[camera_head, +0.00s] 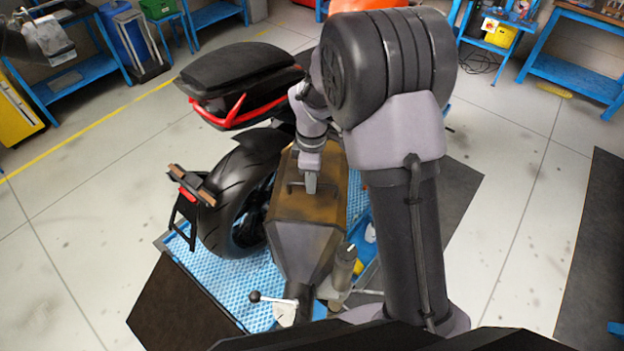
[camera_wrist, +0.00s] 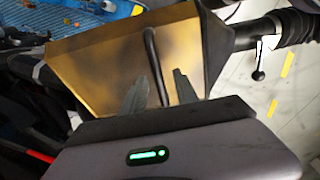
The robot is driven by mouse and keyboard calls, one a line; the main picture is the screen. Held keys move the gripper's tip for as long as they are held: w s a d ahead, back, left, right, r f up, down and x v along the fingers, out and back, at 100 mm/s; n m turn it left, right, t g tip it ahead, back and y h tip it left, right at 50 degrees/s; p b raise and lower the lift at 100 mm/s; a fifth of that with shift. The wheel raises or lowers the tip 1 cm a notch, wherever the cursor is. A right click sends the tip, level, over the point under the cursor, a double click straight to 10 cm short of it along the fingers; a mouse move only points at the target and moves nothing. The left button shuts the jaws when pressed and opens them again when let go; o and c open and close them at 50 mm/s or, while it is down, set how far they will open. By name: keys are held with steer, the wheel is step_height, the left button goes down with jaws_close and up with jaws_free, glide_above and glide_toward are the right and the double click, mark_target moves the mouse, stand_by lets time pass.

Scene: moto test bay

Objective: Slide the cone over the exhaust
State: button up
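The cone (camera_head: 305,207) is a brownish, box-shaped hood narrowing into a dark grey taper. It stands beside the motorcycle's rear wheel (camera_head: 235,205) in the head view. The wrist view shows its tan face (camera_wrist: 105,60) and a dark bar handle (camera_wrist: 151,55). My gripper (camera_wrist: 159,80) is at the handle, its two fingers apart with the bar between them and gaps visible on both sides. In the head view my gripper (camera_head: 310,184) is over the cone's top. I cannot make out the exhaust; the cone and my arm cover that area.
A black-ribbed hose (camera_wrist: 296,25) and a lever with a black knob (camera_head: 255,296) are at the cone's narrow end. The motorcycle's seat (camera_head: 240,72) is behind, over a blue checkered platform (camera_head: 215,285). Blue workbenches (camera_head: 575,75) line the back.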

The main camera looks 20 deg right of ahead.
steer(key=shift+w+f, duration=0.25)
steer(key=shift+f, duration=0.55)
steer(key=shift+s+r, duration=0.1)
jaws_close()
stand_by(0.8)
